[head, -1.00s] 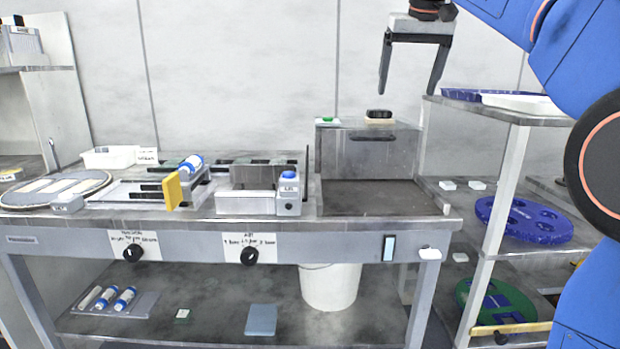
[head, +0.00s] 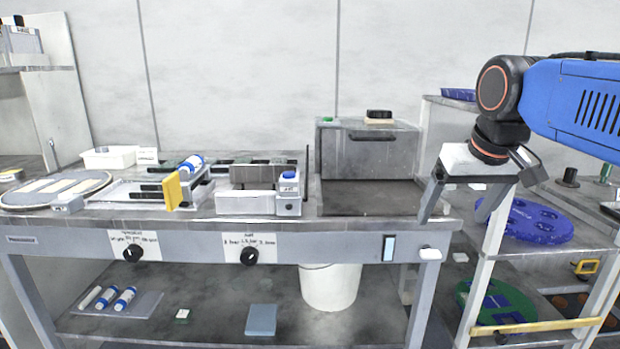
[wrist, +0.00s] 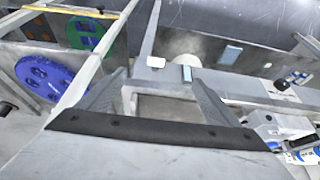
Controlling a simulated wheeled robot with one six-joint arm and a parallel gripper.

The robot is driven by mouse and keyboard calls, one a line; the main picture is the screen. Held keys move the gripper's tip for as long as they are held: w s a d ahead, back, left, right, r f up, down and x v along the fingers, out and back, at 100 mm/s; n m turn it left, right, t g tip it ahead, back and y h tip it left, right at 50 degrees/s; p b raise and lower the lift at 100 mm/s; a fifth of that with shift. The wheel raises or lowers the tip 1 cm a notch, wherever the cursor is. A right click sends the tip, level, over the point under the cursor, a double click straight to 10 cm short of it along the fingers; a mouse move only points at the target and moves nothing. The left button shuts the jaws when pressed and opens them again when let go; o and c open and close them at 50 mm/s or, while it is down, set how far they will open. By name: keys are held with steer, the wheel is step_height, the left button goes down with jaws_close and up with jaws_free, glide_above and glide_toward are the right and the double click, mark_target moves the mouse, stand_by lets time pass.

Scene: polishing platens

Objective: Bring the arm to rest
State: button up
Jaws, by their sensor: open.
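My gripper (head: 455,208) is at the right in the head view, in front of the bench's right end and the shelf rack. Its two fingers are spread wide and point down, with nothing between them. In the wrist view my gripper (wrist: 160,88) shows both fingers apart, with the bench's front edge and a small white block (wrist: 156,62) seen beyond the gap. My blue arm reaches in from the right in the head view.
The bench (head: 330,225) carries a grey box (head: 368,150), a blue-capped bottle (head: 289,192) and a yellow block (head: 173,191). A white bucket (head: 330,288) stands below. The rack at right holds a blue disc (head: 540,222) and a green disc (head: 480,300). The wall space above the bench is clear.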

steer(key=s+f, duration=0.7)
steer(key=f, duration=0.4)
steer(key=s+d+f, duration=0.1)
steer(key=s+f, duration=0.7)
steer(key=f, duration=0.2)
steer(key=shift+d+f, duration=0.2)
steer(key=shift+f, duration=0.15)
